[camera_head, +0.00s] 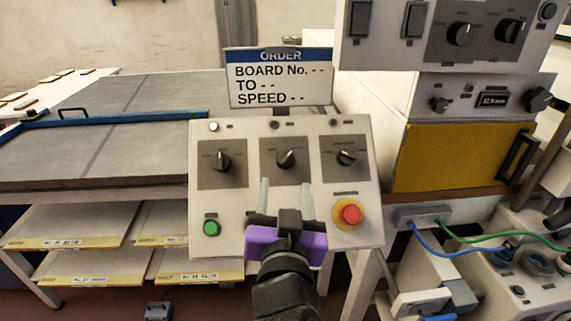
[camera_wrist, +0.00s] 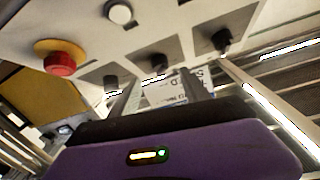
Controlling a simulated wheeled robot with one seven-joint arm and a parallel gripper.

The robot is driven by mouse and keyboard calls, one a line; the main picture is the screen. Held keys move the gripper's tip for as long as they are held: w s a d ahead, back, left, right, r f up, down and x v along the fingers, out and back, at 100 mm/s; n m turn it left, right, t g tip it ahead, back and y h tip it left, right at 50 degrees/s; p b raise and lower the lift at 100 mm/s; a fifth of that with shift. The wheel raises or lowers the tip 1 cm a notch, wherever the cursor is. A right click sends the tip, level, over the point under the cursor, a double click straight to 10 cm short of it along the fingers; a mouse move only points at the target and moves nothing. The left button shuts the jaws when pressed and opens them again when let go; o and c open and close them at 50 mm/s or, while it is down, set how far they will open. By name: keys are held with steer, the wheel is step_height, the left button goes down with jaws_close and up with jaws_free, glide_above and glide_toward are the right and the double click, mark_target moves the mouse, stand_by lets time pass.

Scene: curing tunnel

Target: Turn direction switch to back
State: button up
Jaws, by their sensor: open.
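A light control panel (camera_head: 235,258) carries three dark rotary switches, each on a grey plate. The left switch (camera_head: 222,161) has its handle about upright. The middle switch (camera_head: 285,160) is tilted to the upper right. The right switch (camera_head: 346,157) is turned well to one side. Their labels are too small to read, so I cannot tell which is the direction switch. My gripper (camera_head: 285,185) is open and empty in front of the panel, its fingers just below the middle switch. In the wrist view the middle switch (camera_wrist: 158,62) shows just beyond the fingers.
A red emergency button (camera_head: 350,213) on a yellow base is at the panel's lower right, and a green button (camera_head: 211,228) at its lower left. An order sign (camera_head: 279,80) stands above the panel. A yellow-fronted cabinet (camera_head: 440,158) is to the right, a conveyor (camera_head: 130,92) to the left.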

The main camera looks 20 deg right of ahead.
mark_target(286, 161)
steer(key=shift+r+p+x, duration=0.2)
steer(key=shift+p+x, duration=0.15)
steer(key=shift+x, duration=1.6)
steer(key=shift+r+p+x, duration=0.2)
steer(key=shift+p+x, duration=0.15)
steer(key=shift+x, duration=1.6)
jaws_close()
